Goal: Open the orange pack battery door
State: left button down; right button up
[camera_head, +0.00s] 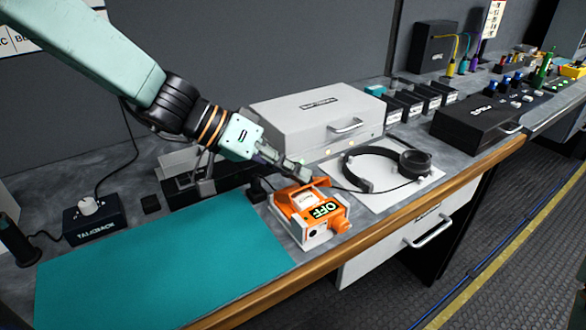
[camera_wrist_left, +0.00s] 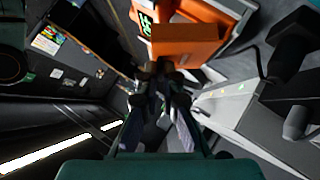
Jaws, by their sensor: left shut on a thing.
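The orange pack (camera_head: 310,214) sits on the bench, orange and white, with a label reading OFF on its near side and an orange knob at its right. Its orange battery door (camera_head: 314,184) stands tilted up at the back, showing a pale area beneath. My left gripper (camera_head: 298,174) reaches down to the back of the pack, shut on the raised door. In the left wrist view the closed fingertips (camera_wrist_left: 166,72) meet the edge of the orange door (camera_wrist_left: 188,42), which hides part of the pack. My right gripper is not in view.
A teal mat (camera_head: 170,265) lies left of the pack. A headset (camera_head: 385,167) on a white sheet lies to the right. A grey case (camera_head: 315,118) stands behind. A talkback box (camera_head: 92,220) is at far left. The wooden bench edge (camera_head: 380,235) runs in front.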

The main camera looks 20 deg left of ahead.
pick_arm(q)
jog(key=shift+w+a, duration=0.1)
jog(key=shift+w, duration=0.05)
jog(key=shift+w+a+r+n+h, duration=0.15)
jog(key=shift+w+a+n+h, duration=0.25)
jog(key=shift+h, duration=0.3)
jog(key=shift+w+a+n+g+h+b, duration=0.2)
jog(key=shift+a+n+g+h+b, duration=0.2)
jog(key=shift+n+g+h+b, duration=0.15)
jog(key=shift+w+a+f+n+g+h+b, duration=0.15)
jog(key=shift+w+a+n+h+b, duration=0.3)
jog(key=shift+n+h+b, duration=0.35)
jog(key=shift+w+a+f+n+g+h+b, duration=0.15)
jog(key=shift+w+a+n+h+b, duration=0.15)
jog(key=shift+a+n+h+b, duration=0.5)
jog(key=shift+w+a+n+g+h+b, duration=0.2)
jog(key=shift+w+n+h+b, duration=0.25)
jog(key=shift+h+b, duration=0.6)
jog(key=c, duration=1.5)
grip_release()
jog(key=shift+a, duration=0.15)
